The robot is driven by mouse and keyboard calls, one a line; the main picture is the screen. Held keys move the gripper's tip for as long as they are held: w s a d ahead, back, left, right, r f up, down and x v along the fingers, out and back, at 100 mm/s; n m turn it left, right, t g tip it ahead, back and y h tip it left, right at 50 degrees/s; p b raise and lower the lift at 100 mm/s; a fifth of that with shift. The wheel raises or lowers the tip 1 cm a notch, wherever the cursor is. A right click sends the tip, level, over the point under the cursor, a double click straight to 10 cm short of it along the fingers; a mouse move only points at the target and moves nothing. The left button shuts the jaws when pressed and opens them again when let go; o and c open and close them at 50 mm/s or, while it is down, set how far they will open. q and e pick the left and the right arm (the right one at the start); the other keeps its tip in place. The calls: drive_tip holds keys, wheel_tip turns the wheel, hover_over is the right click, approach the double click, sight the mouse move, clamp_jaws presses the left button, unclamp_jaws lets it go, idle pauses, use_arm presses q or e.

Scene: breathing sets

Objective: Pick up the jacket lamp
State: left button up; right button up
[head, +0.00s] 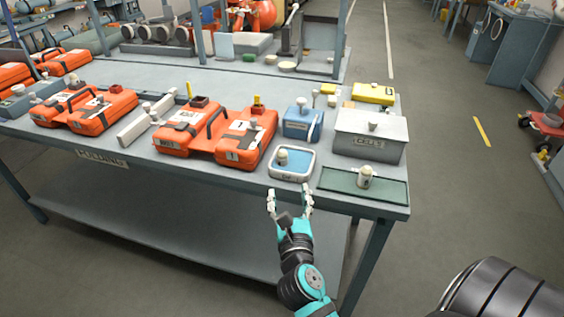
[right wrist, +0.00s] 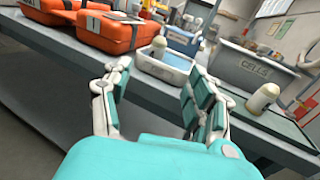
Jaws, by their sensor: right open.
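Two small pale lamp-like pieces with rounded tops are in view; I cannot tell for certain which is the jacket lamp. One (head: 282,157) stands in a white-rimmed tray with a blue floor (head: 314,164) near the front edge of the bench. It also shows in the right wrist view (right wrist: 158,46), beyond the fingers. My right gripper (head: 289,194) is open and empty, just in front of the bench edge below the tray. My left gripper is not in view.
Orange cases (head: 190,135) lie left of the tray. A blue box (head: 301,124) stands behind it. A grey labelled bin (head: 370,137) stands behind the green mat. The bench (head: 230,177) has a lower shelf. The floor to the right is open.

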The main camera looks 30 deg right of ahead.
drive_tip(key=w+d, duration=0.1)
drive_tip(key=d, duration=0.1)
drive_tip(key=p, duration=0.1)
approach(283, 157)
drive_tip(key=shift+x, duration=1.2)
drive_tip(key=x, duration=0.3)
drive_tip(key=shift+x, duration=0.85)
drive_tip(key=x, duration=0.4)
drive_tip(key=shift+w+d+f, duration=0.1)
drive_tip(key=shift+w, duration=0.15)
drive_tip(key=shift+c, duration=0.8)
drive_tip(key=c, duration=0.7)
clamp_jaws()
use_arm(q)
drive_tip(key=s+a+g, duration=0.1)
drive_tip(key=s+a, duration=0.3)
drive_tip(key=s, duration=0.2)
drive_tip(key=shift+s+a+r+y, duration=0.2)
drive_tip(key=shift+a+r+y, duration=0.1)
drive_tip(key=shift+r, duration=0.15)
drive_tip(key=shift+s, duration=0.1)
